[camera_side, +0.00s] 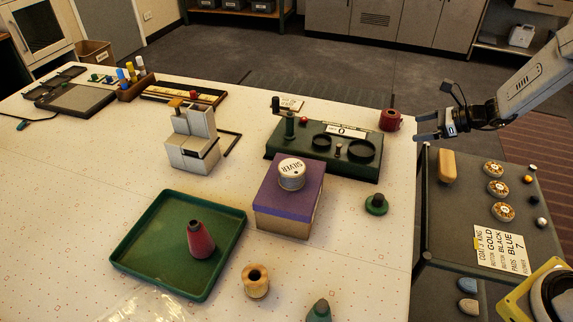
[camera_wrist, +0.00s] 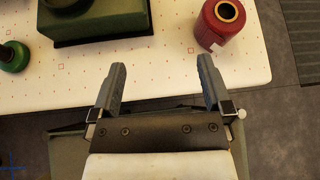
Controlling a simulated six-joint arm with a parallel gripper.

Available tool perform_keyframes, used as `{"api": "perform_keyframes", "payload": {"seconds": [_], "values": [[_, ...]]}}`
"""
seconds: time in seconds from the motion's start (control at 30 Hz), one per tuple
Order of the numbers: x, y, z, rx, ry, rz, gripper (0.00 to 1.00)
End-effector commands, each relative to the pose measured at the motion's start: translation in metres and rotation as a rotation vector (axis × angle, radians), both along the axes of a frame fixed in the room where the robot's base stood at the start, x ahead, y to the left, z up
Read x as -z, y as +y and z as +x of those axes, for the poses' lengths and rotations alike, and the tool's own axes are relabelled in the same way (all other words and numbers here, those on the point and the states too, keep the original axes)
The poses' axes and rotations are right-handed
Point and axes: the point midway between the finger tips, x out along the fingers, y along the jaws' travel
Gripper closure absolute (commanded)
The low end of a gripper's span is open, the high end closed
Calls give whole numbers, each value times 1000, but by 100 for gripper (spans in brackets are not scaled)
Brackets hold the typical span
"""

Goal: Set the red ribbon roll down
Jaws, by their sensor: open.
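The red ribbon roll (camera_side: 390,120) stands on the white table near its right edge, just right of the green button device. It also shows at the upper right of the wrist view (camera_wrist: 222,28), with its tan core hole facing up. My gripper (camera_side: 424,126) is to the right of the roll, out past the table edge, and apart from it. In the wrist view my gripper (camera_wrist: 161,64) has its two grey fingers spread wide with nothing between them. The roll lies beyond the tip of the right finger there.
The green device (camera_side: 325,150) stands left of the roll. A purple-topped box (camera_side: 290,200) with a silver tin, a green tray (camera_side: 135,250) with a red cone, and a green knob (camera_side: 376,204) are on the table. A dark side stand (camera_side: 450,220) holds several discs and a card.

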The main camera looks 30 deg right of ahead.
Motion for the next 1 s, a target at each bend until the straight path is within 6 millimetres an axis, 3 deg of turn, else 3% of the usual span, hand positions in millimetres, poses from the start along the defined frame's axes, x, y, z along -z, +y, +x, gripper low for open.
{"api": "perform_keyframes", "payload": {"seconds": [0.03, 0.2, 0.4, 0.7, 1.0], "values": [[-2, 17, -7, -78, 11, -58, 0], [-2, 63, -42, -371, 40, -282, 0], [-4, 100, -87, -733, 24, -556, 0], [-13, 127, -145, -1283, -101, -968, 0], [-26, 140, -181, -1774, -325, -1331, 0]]}}
